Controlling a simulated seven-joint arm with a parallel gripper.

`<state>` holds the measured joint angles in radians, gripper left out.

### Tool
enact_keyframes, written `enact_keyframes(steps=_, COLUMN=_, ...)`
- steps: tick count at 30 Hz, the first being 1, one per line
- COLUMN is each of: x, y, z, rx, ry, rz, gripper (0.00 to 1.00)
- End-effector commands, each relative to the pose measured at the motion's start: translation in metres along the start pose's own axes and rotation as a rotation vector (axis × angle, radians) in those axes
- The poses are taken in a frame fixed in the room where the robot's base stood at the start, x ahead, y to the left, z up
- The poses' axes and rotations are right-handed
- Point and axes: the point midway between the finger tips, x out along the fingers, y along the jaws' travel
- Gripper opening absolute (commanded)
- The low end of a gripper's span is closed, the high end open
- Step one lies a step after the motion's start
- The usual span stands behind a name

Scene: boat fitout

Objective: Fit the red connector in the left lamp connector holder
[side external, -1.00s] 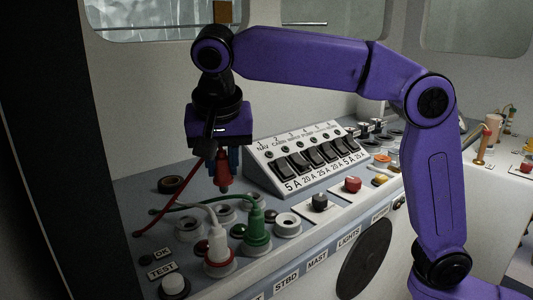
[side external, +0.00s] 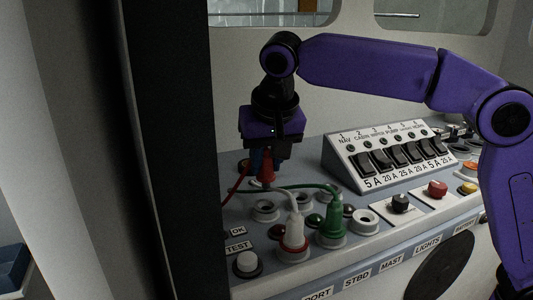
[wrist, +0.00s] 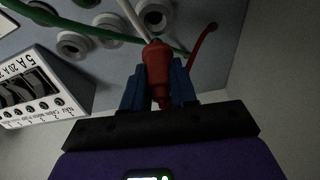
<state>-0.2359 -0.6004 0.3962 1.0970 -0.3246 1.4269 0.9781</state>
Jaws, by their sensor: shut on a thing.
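My gripper (side external: 263,160) is shut on the red connector (side external: 266,172), which points down with its red cable trailing to the left. In the wrist view the connector (wrist: 157,68) sits between the blue fingers, tip pointing away. In the side view it appears above an empty white ring holder (side external: 266,210) at the panel's left, with a gap between. A white plug (side external: 294,232) sits in a red-collared holder above the PORT label. A green plug (side external: 333,218) sits in the holder beside it. I cannot tell which holder is the left lamp's.
More empty ring holders (side external: 364,221) are near the plugs. White and green cables cross behind the plugs, close below the gripper. The sloped switch box (side external: 375,160) stands to the right. A test button (side external: 246,263) is at the front left.

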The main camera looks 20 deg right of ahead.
Motion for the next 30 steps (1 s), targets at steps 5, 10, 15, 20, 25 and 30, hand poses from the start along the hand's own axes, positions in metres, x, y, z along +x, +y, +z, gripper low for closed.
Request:
enact_keyframes(steps=5, x=0.006, y=0.0, z=0.003, rx=-0.001, ry=0.0, rz=0.0, gripper=0.0)
enact_keyframes(steps=10, x=0.011, y=0.001, z=0.004, rx=0.0, ry=0.0, rz=0.0, gripper=0.0)
enact_keyframes(steps=15, x=0.016, y=0.0, z=0.007, rx=0.0, ry=0.0, rz=0.0, gripper=0.0)
enact_keyframes(steps=20, x=0.021, y=0.0, z=0.009, rx=0.0, ry=0.0, rz=0.0, gripper=0.0)
enact_keyframes(steps=25, x=0.027, y=0.001, z=0.011, rx=0.0, ry=0.0, rz=0.001, gripper=0.0)
enact_keyframes(steps=30, x=0.032, y=0.0, z=0.013, rx=0.0, ry=0.001, rz=0.0, gripper=0.0)
